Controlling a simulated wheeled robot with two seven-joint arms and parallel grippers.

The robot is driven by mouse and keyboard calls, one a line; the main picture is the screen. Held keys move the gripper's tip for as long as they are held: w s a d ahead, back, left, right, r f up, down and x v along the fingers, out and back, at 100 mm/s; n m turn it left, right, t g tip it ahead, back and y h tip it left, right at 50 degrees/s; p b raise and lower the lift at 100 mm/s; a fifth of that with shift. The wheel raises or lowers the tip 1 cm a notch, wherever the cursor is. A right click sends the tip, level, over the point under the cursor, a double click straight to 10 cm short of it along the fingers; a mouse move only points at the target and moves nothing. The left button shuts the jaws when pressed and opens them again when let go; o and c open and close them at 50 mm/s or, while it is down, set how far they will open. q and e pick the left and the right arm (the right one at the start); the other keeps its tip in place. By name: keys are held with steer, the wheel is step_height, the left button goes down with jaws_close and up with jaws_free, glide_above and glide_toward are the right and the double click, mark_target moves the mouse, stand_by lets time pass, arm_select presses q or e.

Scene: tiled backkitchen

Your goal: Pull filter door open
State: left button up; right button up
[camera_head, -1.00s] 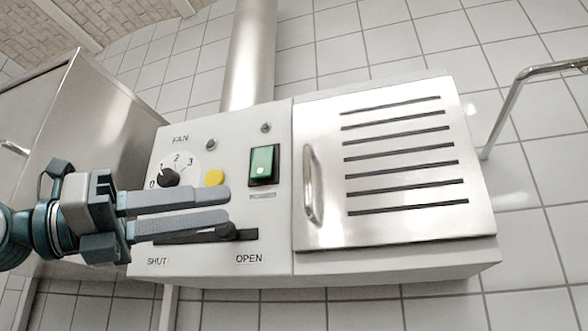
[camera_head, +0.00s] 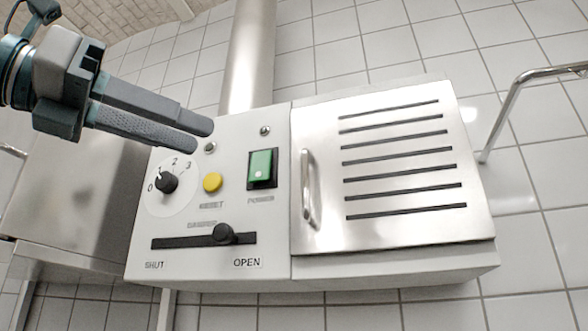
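The filter door (camera_head: 403,176) is a metal panel with several dark slots on the right half of the wall unit. It looks shut, flush with the housing. Its upright bar handle (camera_head: 309,188) is on the door's left edge. My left gripper (camera_head: 205,136) is at the upper left, in front of the top of the control panel. Its two fingers lie close together, with nothing seen between them, well left of the handle and apart from it. My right gripper is not in view.
The control panel (camera_head: 222,276) holds a fan dial (camera_head: 167,183), a yellow reset button (camera_head: 212,182), a green power switch (camera_head: 262,167) and a damper slider (camera_head: 226,234) near OPEN. A metal duct (camera_head: 252,55) rises above. A metal rail (camera_head: 512,105) is at the right.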

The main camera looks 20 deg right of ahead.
mark_target(302, 173)
arm_select(q)
steer(key=shift+d, duration=0.15)
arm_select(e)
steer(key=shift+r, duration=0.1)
